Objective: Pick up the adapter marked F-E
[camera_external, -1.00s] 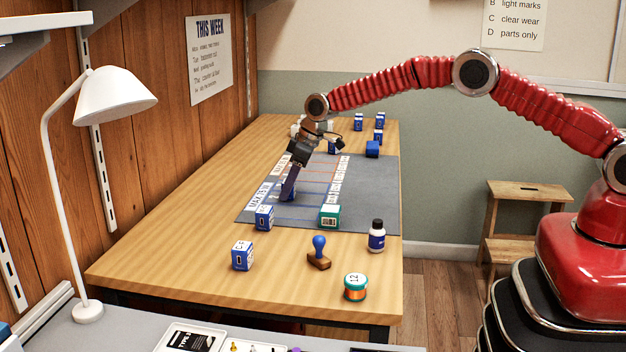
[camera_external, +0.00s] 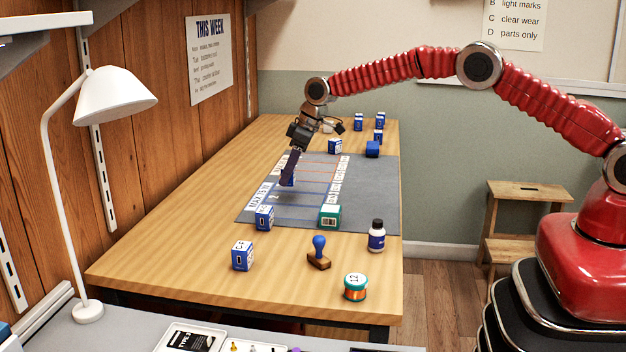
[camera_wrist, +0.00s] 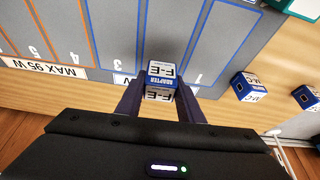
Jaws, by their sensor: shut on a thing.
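The adapter marked F-E (camera_wrist: 162,72) is a small blue and white box between my fingers in the wrist view. My gripper (camera_wrist: 158,95) is shut on it, one finger on each side. In the external view my gripper (camera_external: 288,180) hangs over the left part of the grey mat (camera_external: 378,190). Only a small blue bit of the adapter shows there beside the fingers. The adapter appears a little above the mat.
Blue boxes (camera_external: 264,217) and (camera_external: 242,255) stand near the mat's front left. A green box (camera_external: 330,216), a bottle (camera_external: 376,236), a stamp (camera_external: 319,254) and a round tin (camera_external: 355,287) stand at the front. More blue boxes (camera_external: 372,149) stand at the back.

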